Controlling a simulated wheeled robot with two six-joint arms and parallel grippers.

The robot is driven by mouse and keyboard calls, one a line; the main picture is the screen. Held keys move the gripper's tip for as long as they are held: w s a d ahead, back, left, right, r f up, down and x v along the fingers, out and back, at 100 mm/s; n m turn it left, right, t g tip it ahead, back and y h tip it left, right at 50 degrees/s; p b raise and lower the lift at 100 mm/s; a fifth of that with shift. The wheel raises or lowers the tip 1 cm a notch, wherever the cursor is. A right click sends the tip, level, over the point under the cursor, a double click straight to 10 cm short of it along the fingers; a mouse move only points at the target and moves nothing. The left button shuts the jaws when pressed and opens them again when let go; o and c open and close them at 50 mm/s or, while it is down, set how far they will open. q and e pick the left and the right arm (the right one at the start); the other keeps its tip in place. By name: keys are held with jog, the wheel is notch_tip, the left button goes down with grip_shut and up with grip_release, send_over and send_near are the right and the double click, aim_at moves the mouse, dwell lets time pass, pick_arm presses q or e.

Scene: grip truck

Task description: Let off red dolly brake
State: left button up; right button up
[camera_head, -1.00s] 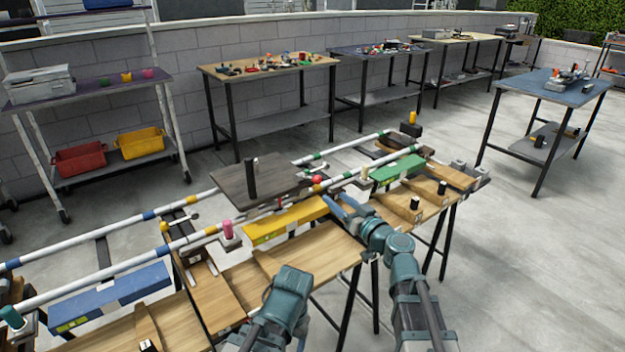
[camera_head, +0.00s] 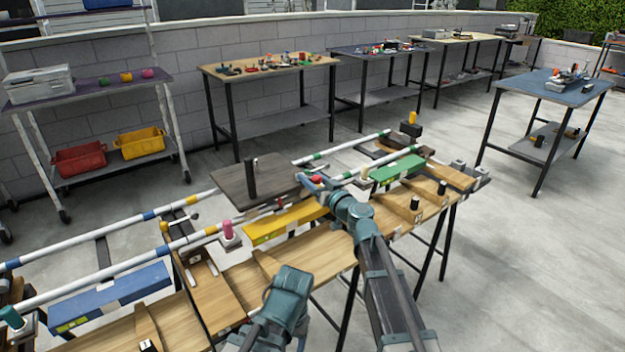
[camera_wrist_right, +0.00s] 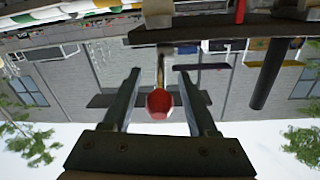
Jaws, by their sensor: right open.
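The red knob (camera_head: 315,180) of the brake shows beside the rail, near the front right corner of the dark dolly platform (camera_head: 258,182). In the right wrist view the red knob (camera_wrist_right: 159,104) sits on a thin brass-coloured stem, between the two fingers of my right gripper (camera_wrist_right: 160,88). The fingers are apart, with a gap on each side of the knob. In the head view my right gripper (camera_head: 312,184) is at the knob, partly covering the rail there. Part of my left arm shows at the bottom centre, but its fingers do not show.
White rails with coloured bands (camera_head: 130,256) run along the wooden bench (camera_head: 315,250). A yellow block (camera_head: 275,225), a green block (camera_head: 397,170) and a pink knob (camera_head: 228,229) are near the arm. A black post (camera_head: 251,176) stands on the platform.

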grip_shut()
dwell(1.4)
